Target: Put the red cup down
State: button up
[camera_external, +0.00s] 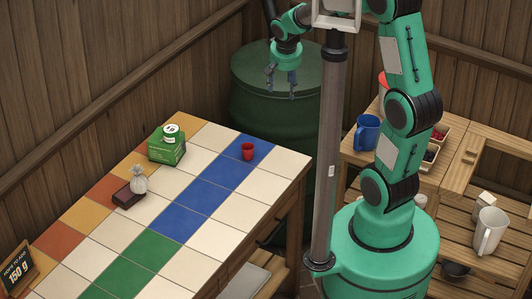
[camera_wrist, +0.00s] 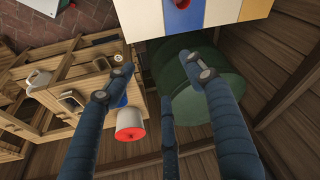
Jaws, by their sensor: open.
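The small red cup (camera_external: 248,152) stands upright on a blue tile near the far right corner of the tiled table (camera_external: 222,237). It also shows at the top edge of the wrist view (camera_wrist: 183,4), partly cut off. My gripper (camera_external: 282,88) is open and empty. It hangs in front of the dark green barrel, above and beyond the table's far corner, clear of the cup.
The green barrel (camera_external: 258,100) stands behind the table. A green box (camera_external: 166,152), a small bag (camera_external: 139,181) and a dark block (camera_external: 128,196) sit on the table's left. A blue mug (camera_external: 367,133) and a white pitcher (camera_external: 488,232) are on wooden furniture at right.

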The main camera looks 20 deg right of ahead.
jog(key=s+d+r, duration=0.9)
jog(key=s+r, duration=0.2)
jog(key=s+d+r+n+t, duration=0.1)
jog(key=s+d+r, duration=0.1)
jog(key=s, duration=0.5)
jog(key=s+d+r+n+t, duration=0.1)
jog(key=s+d+r, duration=0.1)
jog(key=s, duration=0.5)
jog(key=shift+s+d+y, duration=0.25)
jog(key=shift+y, duration=0.05)
